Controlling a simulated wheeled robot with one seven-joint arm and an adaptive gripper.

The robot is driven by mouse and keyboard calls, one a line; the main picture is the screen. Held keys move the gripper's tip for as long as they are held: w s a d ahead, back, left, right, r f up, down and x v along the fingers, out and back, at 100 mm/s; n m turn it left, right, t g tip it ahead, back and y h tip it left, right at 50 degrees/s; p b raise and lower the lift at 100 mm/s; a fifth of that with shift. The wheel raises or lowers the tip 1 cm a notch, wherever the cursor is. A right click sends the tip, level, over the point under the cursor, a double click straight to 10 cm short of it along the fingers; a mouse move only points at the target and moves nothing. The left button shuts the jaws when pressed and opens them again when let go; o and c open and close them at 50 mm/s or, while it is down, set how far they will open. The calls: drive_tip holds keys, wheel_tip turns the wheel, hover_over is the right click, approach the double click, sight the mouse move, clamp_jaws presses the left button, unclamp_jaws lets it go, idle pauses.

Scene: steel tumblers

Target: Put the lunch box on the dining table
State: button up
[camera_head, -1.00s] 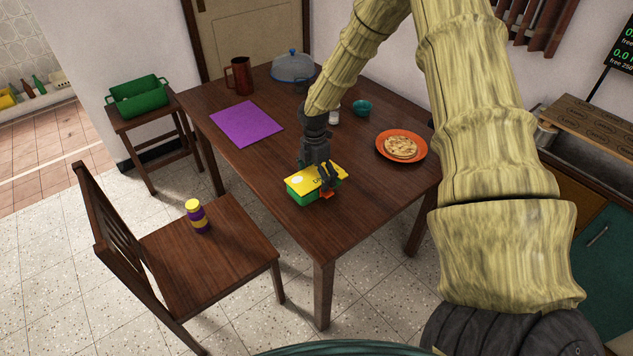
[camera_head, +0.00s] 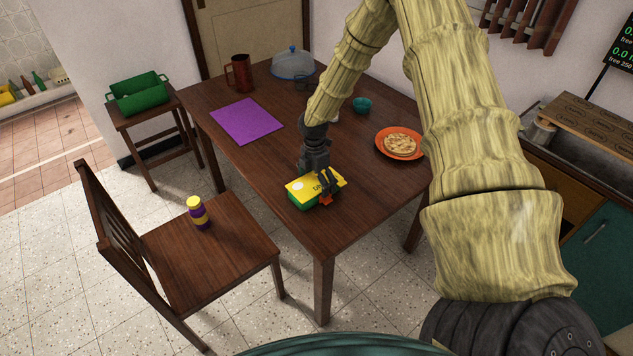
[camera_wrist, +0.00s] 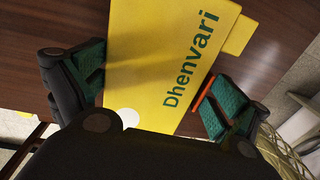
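The lunch box (camera_head: 302,198) has a yellow lid and green sides. It is over the near part of the dining table (camera_head: 365,190), close to the edge by the chair. I cannot tell whether its underside touches the tabletop. My gripper (camera_head: 325,187) points down over the lunch box and is shut on it. In the wrist view the yellow lid (camera_wrist: 155,65), lettered "Dhenvari", lies between the two green-padded fingers (camera_wrist: 155,88). An orange part (camera_wrist: 205,90) shows beside the right finger. The sides of the box are hidden in that view.
On the table are a purple mat (camera_head: 247,120), a red-brown pitcher (camera_head: 239,74), a domed cover (camera_head: 292,64), a teal bowl (camera_head: 361,105) and an orange plate with a pie (camera_head: 400,144). A chair (camera_head: 205,255) with a purple-yellow bottle (camera_head: 198,212) stands at the near left.

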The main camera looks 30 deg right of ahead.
sight(315, 181)
drive_tip(key=shift+r, duration=0.3)
wheel_tip(315, 181, up, 12)
drive_tip(key=b, duration=0.3)
drive_tip(key=shift+w, duration=0.4)
